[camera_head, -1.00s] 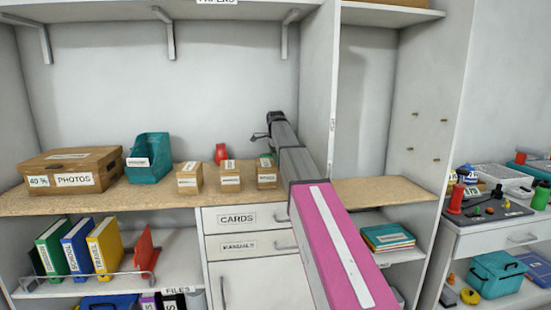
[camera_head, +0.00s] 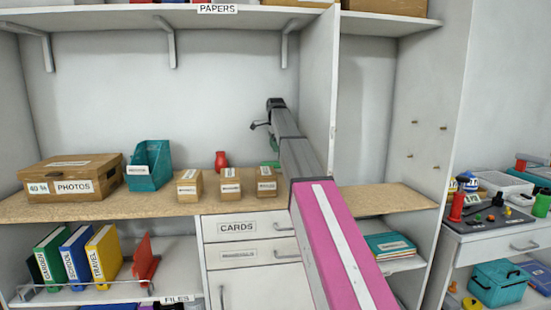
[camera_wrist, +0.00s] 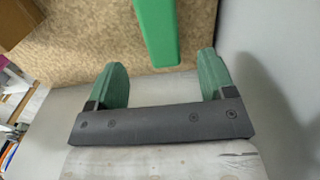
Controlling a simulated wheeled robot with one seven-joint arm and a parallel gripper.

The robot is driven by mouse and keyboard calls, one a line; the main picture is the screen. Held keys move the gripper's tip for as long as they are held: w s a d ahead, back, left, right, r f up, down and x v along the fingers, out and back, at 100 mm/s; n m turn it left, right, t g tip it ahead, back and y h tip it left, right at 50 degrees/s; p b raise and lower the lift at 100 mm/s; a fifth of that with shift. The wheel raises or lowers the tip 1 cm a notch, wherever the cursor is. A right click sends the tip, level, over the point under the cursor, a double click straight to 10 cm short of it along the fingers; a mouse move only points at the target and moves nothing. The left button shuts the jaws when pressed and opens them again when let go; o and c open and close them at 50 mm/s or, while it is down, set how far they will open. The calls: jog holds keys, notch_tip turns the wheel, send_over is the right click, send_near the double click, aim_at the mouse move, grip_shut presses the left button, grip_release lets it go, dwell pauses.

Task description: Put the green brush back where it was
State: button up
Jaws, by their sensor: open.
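The green brush (camera_wrist: 157,30) shows in the wrist view as a smooth green bar over the wooden countertop. Its near end lies in line with the gap between my fingers, and its far end is cut off by the picture edge. In the head view a bit of green (camera_head: 269,163) shows on the counter behind the small boxes, partly hidden by my arm; it looks like the brush. My gripper (camera_wrist: 162,64) is open, with its two green-padded fingers apart and nothing clamped. I cannot tell the height between fingertips and brush. The head view does not clearly show the fingers.
The wooden counter (camera_head: 100,207) holds a PHOTOS box (camera_head: 72,186), a teal file holder (camera_head: 150,166), a red vase (camera_head: 221,160) and small labelled boxes (camera_head: 230,184). An upright panel (camera_head: 318,95) stands right of my arm. Counter right of the panel is bare.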

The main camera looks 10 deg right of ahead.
aim_at(275, 162)
jog(key=shift+r, duration=1.55)
